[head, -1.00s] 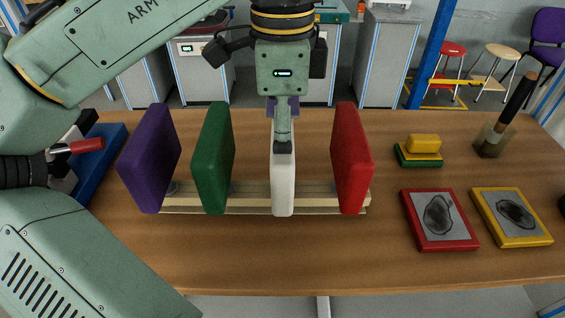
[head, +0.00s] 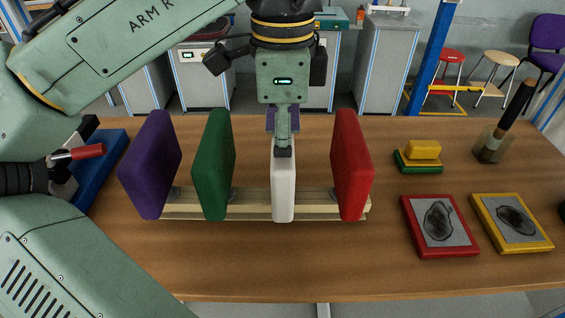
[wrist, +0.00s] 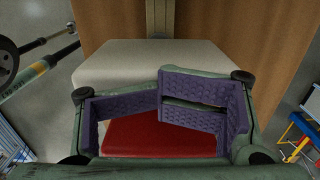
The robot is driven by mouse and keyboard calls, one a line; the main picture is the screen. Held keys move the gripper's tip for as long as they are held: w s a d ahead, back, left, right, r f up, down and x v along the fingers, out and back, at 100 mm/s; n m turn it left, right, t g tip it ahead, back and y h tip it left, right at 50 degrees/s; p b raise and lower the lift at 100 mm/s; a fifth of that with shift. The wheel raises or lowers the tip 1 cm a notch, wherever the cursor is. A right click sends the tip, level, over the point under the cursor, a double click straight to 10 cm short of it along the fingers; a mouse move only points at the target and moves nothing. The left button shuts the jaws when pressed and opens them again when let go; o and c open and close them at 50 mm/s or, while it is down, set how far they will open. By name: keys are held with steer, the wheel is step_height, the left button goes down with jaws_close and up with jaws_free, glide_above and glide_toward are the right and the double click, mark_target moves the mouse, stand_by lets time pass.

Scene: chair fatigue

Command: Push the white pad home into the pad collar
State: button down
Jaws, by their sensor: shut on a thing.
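The white pad (head: 284,190) stands upright above the pale wooden rail (head: 250,205), between the green pad and the red pad. My gripper (head: 283,148) comes down from above and is shut on the white pad near its upper part. In the wrist view, the white pad's broad pale face (wrist: 150,60) lies beyond my purple ribbed finger faces (wrist: 165,108). A red surface (wrist: 150,135) also shows between the fingers. The pad collar is hidden, so I cannot tell how deep the white pad sits in it.
The purple pad (head: 150,165) and green pad (head: 213,165) stand to the left, the red pad (head: 351,165) close on the right. Red (head: 440,250) and yellow (head: 535,245) framed plates and a yellow block (head: 423,149) lie at the right. The table front is clear.

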steer(key=shift+r, duration=0.2)
steer(key=shift+r+p, duration=0.8)
steer(key=shift+p, duration=0.3)
steer(key=shift+s+r+p, duration=0.2)
steer(key=shift+r+p, duration=0.3)
steer(key=shift+p, duration=0.15)
steer(key=shift+w+r+p, duration=0.25)
steer(key=shift+r+p, duration=0.25)
steer(key=shift+p, duration=0.25)
steer(key=shift+r, duration=0.2)
steer(key=shift+r, duration=1.9)
steer(key=c, duration=1.9)
jaws_free()
